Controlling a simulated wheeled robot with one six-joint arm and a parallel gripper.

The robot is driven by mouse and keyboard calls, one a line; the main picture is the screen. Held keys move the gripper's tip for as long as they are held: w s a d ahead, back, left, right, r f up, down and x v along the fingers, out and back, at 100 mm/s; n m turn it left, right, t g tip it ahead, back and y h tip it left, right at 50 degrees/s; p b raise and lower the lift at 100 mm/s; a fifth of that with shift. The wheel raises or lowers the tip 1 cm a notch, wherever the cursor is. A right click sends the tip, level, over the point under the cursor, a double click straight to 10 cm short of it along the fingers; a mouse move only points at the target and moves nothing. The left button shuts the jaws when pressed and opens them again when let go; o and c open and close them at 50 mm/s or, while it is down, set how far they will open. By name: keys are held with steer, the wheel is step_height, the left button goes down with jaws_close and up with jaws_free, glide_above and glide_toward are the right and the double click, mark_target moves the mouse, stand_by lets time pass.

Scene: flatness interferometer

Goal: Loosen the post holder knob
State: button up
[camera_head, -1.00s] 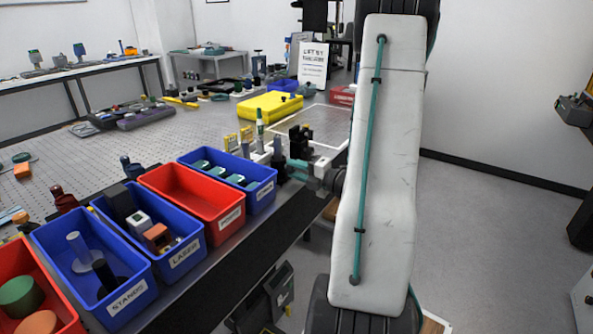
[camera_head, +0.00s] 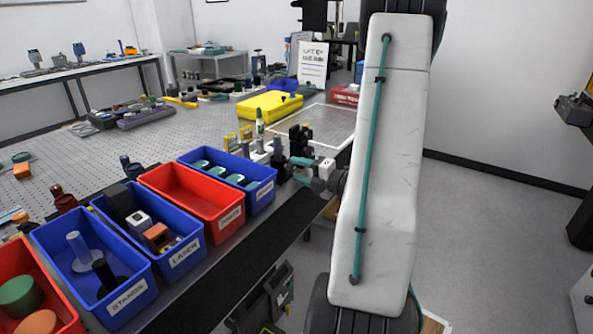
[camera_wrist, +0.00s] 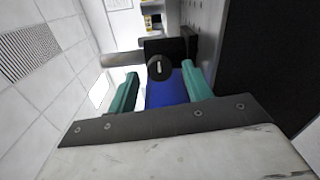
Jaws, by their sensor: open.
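A round black knob (camera_wrist: 159,68) with a pale line on its face shows in the wrist view, in front of a dark block (camera_wrist: 163,46). It sits between the tips of the two teal fingers of my gripper (camera_wrist: 160,74), with space on both sides. In the head view my gripper (camera_head: 297,171) is at the bench's right edge, beside small dark posts and mounts (camera_head: 299,139). The knob cannot be made out in the head view.
Blue bins (camera_head: 236,205) and a red bin (camera_head: 165,198) line the bench's front edge, left of my gripper. A yellow case (camera_head: 268,107) lies farther back. A blue surface (camera_wrist: 165,92) shows between my fingers. Open floor lies to the right.

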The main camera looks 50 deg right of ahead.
steer(key=s, duration=0.6)
steer(key=shift+s+d, duration=0.2)
steer(key=shift+r, duration=0.1)
